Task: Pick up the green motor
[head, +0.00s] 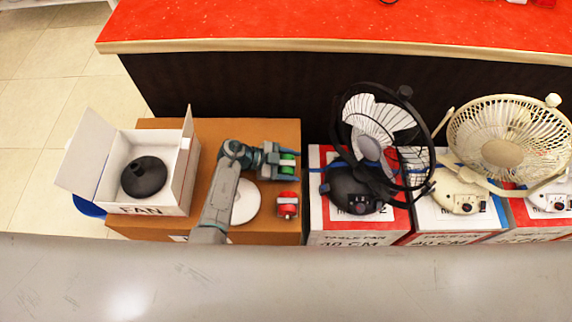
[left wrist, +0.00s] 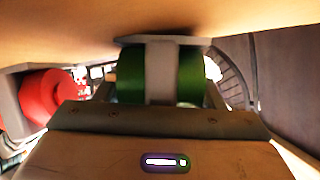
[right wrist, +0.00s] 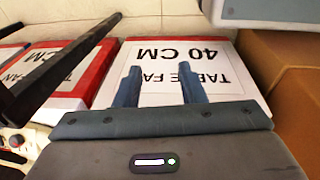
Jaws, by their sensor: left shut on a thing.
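The green motor (head: 288,160) is at the right side of the brown box top, in the jaws of my left gripper (head: 280,160). In the left wrist view the green motor (left wrist: 130,75) sits between the fingers, with a grey band across its middle. My left gripper is shut on it; I cannot tell whether it is clear of the surface. In the right wrist view, my right gripper (right wrist: 159,68) has its two fingers apart and empty, in front of a white and red fan box (right wrist: 175,55). I cannot make out my right arm clearly in the head view.
A red motor (head: 288,206) lies just in front of the green one on the brown box (head: 220,130), near a white disc (head: 247,203). An open white carton (head: 182,180) at left holds a black fan base (head: 143,177). Assembled fans (head: 372,145) stand on boxes at right.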

